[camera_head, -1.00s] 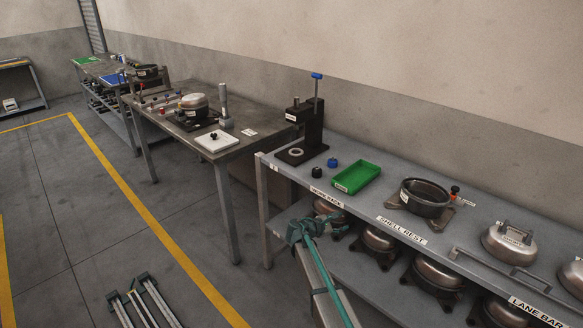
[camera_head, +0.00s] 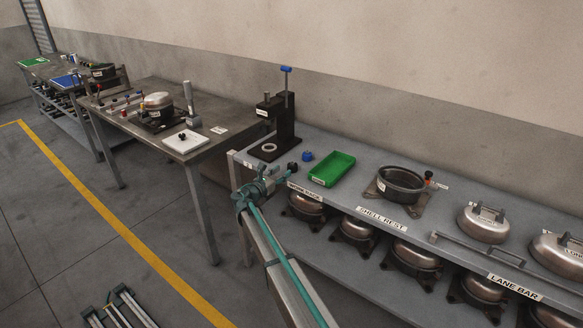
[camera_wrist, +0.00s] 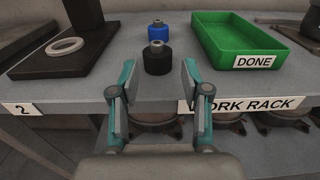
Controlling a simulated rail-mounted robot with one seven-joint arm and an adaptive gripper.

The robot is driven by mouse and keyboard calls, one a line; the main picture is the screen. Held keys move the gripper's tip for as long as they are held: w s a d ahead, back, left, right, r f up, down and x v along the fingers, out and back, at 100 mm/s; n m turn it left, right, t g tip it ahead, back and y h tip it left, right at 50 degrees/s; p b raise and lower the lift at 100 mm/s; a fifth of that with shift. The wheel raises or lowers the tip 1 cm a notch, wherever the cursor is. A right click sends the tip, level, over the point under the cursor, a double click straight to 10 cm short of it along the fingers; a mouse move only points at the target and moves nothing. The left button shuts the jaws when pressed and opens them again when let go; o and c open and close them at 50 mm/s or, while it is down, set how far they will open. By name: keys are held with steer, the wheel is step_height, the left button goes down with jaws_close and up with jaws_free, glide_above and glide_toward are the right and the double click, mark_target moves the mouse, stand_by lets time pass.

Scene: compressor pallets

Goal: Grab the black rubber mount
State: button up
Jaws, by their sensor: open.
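The black rubber mount (camera_wrist: 157,60) stands upright on the rack top near its front edge, with a metal stud on top. In the head view the mount (camera_head: 292,167) shows just beyond my gripper (camera_head: 278,177). In the wrist view my gripper (camera_wrist: 158,80) is open and empty. Its two teal fingers point at the mount, one toward each side of it, and the mount appears just ahead of the tips. I cannot tell whether either finger touches it.
A blue mount (camera_wrist: 158,31) stands just behind the black one. A green DONE tray (camera_wrist: 243,79) is to the right. A dark press (camera_head: 276,128) with a pale ring (camera_wrist: 65,46) on its base is to the left. The rack's labelled front edge (camera_wrist: 60,108) runs below the fingers.

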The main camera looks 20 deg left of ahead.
mark_target(293, 165)
steer(key=x, duration=0.3)
steer(key=shift+w+p, duration=0.15)
steer(key=shift+p, duration=0.15)
steer(key=p+x, duration=0.1)
steer(key=x, duration=0.1)
steer(key=p+x, duration=0.1)
steer(key=x, duration=0.1)
steer(key=shift+w+a+r, duration=0.15)
steer(key=shift+r, duration=0.05)
steer(key=shift+w, duration=0.45)
steer(key=shift+f, duration=0.1)
steer(key=c, duration=0.8)
